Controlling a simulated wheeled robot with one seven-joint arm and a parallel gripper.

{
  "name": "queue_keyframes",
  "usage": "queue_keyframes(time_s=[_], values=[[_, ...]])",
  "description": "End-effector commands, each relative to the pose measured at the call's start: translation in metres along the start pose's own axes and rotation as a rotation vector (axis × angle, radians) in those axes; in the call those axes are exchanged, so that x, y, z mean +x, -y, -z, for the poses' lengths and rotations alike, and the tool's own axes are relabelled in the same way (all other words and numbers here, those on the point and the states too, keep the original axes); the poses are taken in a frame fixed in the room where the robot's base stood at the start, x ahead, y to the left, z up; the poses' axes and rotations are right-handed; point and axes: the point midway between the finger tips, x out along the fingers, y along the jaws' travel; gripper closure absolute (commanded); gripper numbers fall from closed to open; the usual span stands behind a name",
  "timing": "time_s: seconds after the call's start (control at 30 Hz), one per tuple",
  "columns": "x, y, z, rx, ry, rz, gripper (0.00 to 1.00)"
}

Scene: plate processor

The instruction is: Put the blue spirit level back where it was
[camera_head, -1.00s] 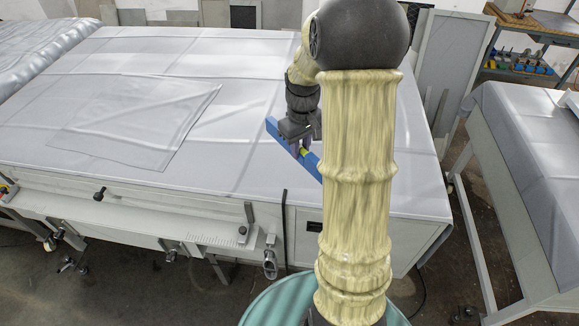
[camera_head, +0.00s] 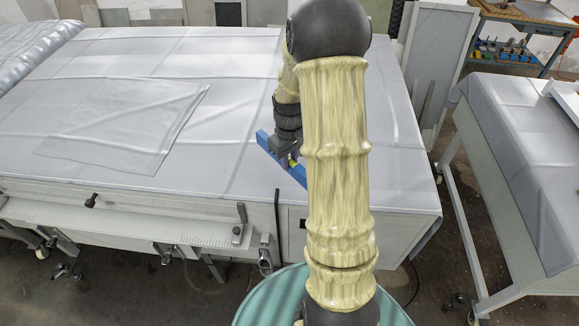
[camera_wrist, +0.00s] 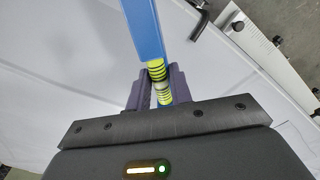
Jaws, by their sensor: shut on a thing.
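The blue spirit level (camera_head: 265,142) is a long bar seen in the head view over the near right part of the large grey-covered table. My gripper (camera_head: 291,160) is shut on it near its middle; my arm hides its right end. In the wrist view the level (camera_wrist: 143,27) runs up between the fingers of my gripper (camera_wrist: 157,88), which close around its yellow-green vial section. I cannot tell for sure whether the level touches the table or hangs just above it.
The large table (camera_head: 235,105) has a clear sheet (camera_head: 125,125) lying at its left and free room around it. A rail with clamps (camera_head: 150,222) runs along its front edge. A second covered table (camera_head: 515,150) stands at right across a floor gap. A cluttered workbench (camera_head: 510,50) is behind.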

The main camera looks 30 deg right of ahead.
Motion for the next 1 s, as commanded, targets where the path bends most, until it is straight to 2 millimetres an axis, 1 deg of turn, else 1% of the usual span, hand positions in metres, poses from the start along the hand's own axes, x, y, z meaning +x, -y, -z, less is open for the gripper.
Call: queue_keyframes(time_s=[0.27,0.37,0.5,0.6,0.97,1.0], values=[[0.002,0.0,0.0,0.0,0.0,0.0,1.0],[0.013,0.001,-0.001,-0.001,0.003,0.002,1.0],[0.032,0.001,0.0,-0.001,0.003,0.002,1.0],[0.04,0.001,0.0,-0.002,0.001,0.0,1.0],[0.044,0.0,0.0,-0.001,-0.001,-0.001,1.0],[0.045,0.0,0.0,-0.001,-0.001,0.0,0.77]])
